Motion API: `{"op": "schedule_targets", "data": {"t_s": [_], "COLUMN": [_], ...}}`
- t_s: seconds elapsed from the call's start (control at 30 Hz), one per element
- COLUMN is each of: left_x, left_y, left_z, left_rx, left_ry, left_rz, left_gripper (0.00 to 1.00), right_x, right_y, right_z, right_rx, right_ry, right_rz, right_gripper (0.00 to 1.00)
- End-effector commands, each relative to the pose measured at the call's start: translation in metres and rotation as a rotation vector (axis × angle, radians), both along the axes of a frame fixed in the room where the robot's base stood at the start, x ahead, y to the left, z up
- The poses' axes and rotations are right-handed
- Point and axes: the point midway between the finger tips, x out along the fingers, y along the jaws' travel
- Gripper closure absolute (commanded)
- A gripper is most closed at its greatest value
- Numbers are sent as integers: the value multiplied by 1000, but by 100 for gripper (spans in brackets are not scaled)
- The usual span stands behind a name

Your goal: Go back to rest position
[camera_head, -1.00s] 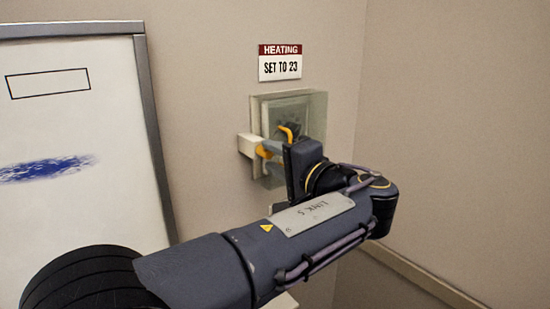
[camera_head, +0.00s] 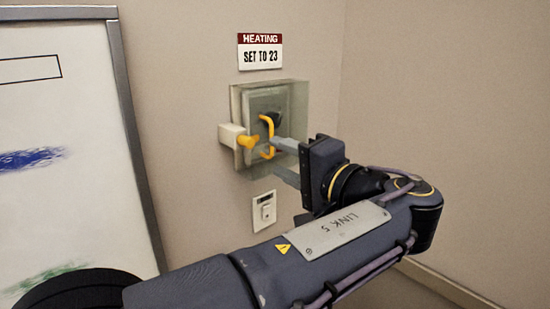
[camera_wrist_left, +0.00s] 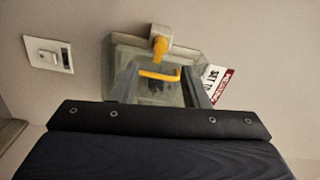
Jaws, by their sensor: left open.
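My left gripper (camera_head: 283,160) is open in front of the wall box in the head view, its two grey fingers pointing left toward it. The box is a clear cover (camera_head: 297,100) over a pale thermostat panel, with a yellow handle (camera_head: 266,128) and a yellow knob on a white side block (camera_head: 230,136). In the left wrist view the fingers (camera_wrist_left: 168,82) stand apart on either side of the yellow handle (camera_wrist_left: 160,75). I cannot tell whether they touch anything. The dark thermostat dial is partly hidden behind the handle. My right gripper is not in view.
A sign (camera_head: 260,52) reading "HEATING SET TO 23" hangs above the box. A light switch (camera_head: 264,211) is on the wall below. A whiteboard (camera_head: 60,150) with blue and green scribbles stands at the left. A wall corner is to the right.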

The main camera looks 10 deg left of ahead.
Motion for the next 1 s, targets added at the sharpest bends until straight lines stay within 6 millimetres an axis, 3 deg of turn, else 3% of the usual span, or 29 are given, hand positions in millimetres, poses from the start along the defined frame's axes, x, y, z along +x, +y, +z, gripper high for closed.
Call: {"op": "schedule_targets", "data": {"t_s": [0.23,0.33,0.47,0.57,0.67,0.8,0.9,1.0], "left_x": [0,3,12,12,-9,-74,-128,-171], "left_y": [0,8,50,101,149,187,186,172], "left_z": [0,-6,-38,-87,-145,-221,-258,-280], "left_rx": [0,-18,-115,-274,-500,-901,-1197,-1448], "left_ry": [1,24,145,296,446,578,580,516], "left_rz": [0,4,15,24,26,20,13,12], "left_gripper": [58,58,58,58,58,58,58,58], "right_x": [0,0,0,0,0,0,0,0], "right_y": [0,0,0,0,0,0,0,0], "right_z": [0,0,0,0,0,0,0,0], "right_rx": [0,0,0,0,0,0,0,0], "right_ry": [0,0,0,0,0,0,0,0], "right_rz": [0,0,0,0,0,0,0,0], "right_gripper": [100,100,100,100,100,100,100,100]}}
